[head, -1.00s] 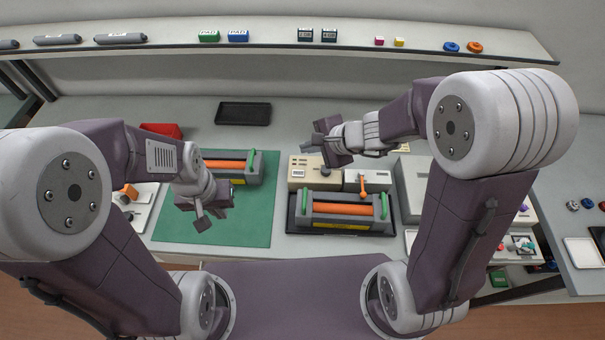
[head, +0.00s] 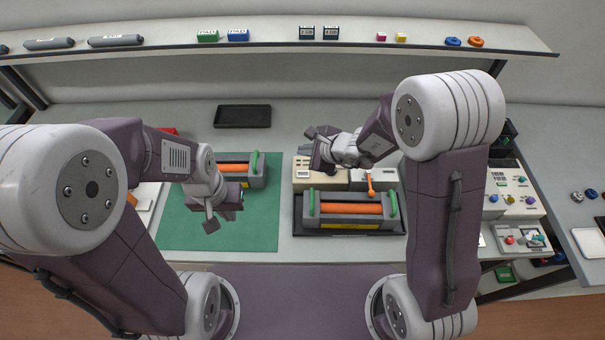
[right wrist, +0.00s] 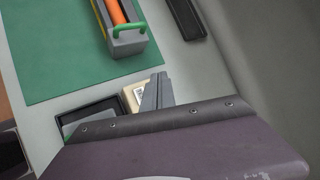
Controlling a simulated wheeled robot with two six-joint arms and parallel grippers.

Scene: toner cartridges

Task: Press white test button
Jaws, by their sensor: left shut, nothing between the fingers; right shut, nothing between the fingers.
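I cannot make out a white test button for certain in either view. A beige tester box (head: 303,174) with a small label stands behind a cartridge at the centre of the bench. Beside it is a paler box (head: 360,180) with an orange lever (head: 370,184). My right gripper (head: 313,133) is shut and empty above the back of the beige box, partly covering it. In the right wrist view its closed fingers (right wrist: 156,92) overlap a corner of the beige box (right wrist: 131,97). My left gripper (head: 211,225) is shut and empty over the green mat (head: 180,232).
A grey and orange cartridge with green handles (head: 345,209) sits in a black tray in front of the boxes. Another cartridge (head: 254,172) lies on the mat. A black tray (head: 243,116) is behind. Control panels (head: 521,205) with coloured knobs stand right. A shelf (head: 270,48) runs along the back.

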